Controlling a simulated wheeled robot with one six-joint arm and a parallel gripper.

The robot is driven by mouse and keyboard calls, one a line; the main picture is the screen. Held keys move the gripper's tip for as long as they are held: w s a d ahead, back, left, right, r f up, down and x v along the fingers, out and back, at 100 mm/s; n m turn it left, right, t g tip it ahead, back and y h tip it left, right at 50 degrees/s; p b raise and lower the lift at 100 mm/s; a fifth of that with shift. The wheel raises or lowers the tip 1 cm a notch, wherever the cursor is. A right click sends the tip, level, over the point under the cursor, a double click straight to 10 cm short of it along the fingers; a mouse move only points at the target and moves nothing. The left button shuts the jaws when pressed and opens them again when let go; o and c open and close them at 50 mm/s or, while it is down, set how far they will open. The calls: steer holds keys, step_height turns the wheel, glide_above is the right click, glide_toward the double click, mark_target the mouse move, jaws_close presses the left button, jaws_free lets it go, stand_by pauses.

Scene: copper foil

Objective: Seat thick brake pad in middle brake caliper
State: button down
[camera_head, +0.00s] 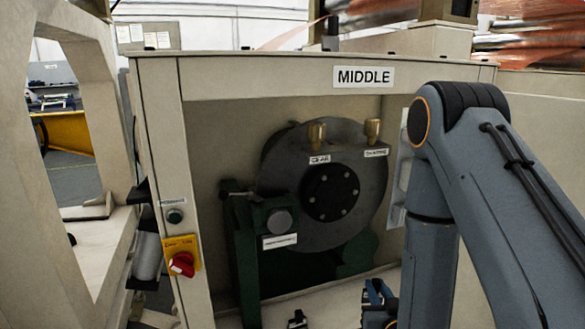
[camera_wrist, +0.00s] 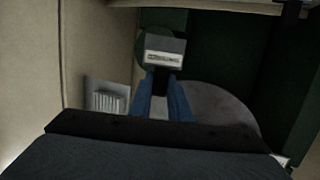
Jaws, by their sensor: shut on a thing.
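My gripper (camera_wrist: 159,88) points into the bay in the wrist view, its two blue fingers shut on a small block. I take the block to be the thick brake pad (camera_wrist: 163,62); it is grey with a white label, and its dark lower part sits between the fingers. In the head view my gripper (camera_head: 376,294) is low at the bottom edge, partly cut off, and the pad is not clear there. The middle brake caliper (camera_head: 246,249) is the green labelled unit at the disc's lower left. The gripper is apart from it, to its right. The caliper's slot cannot be made out.
A large grey disc (camera_head: 365,198) with a dark hub stands in the bay under the MIDDLE sign (camera_head: 363,77). A green round part (camera_head: 355,255) lies below right of it. The bay's left post carries a red knob (camera_head: 182,264). Bay walls stand close at both sides.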

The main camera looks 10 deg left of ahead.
steer(key=s+a+r+n+y+p, duration=0.25)
steer(key=a+r+p, duration=0.7)
steer(key=r, duration=0.65)
steer(key=n+g+y+p, duration=0.2)
steer(key=y+p, duration=0.1)
steer(key=p, duration=0.6)
glide_toward(266, 173)
steer(key=shift+w+a+r+b, duration=0.1)
steer(key=shift+w+a+b, duration=0.2)
steer(key=shift+w, duration=0.7)
steer(key=shift+w+a+b, duration=0.2)
steer(key=shift+w+a, duration=0.15)
steer(key=shift+w, duration=0.6)
steer(key=shift+w+a+r+b, duration=0.1)
steer(key=shift+w+a+b, duration=0.2)
steer(key=shift+w, duration=0.7)
steer(key=shift+a, duration=0.3)
steer(key=shift+s+a, duration=0.15)
steer(key=shift+a, duration=0.2)
steer(key=shift+a+r, duration=0.2)
steer(key=shift+f+b, duration=0.4)
steer(key=shift+b, duration=0.1)
steer(key=shift+f, duration=0.5)
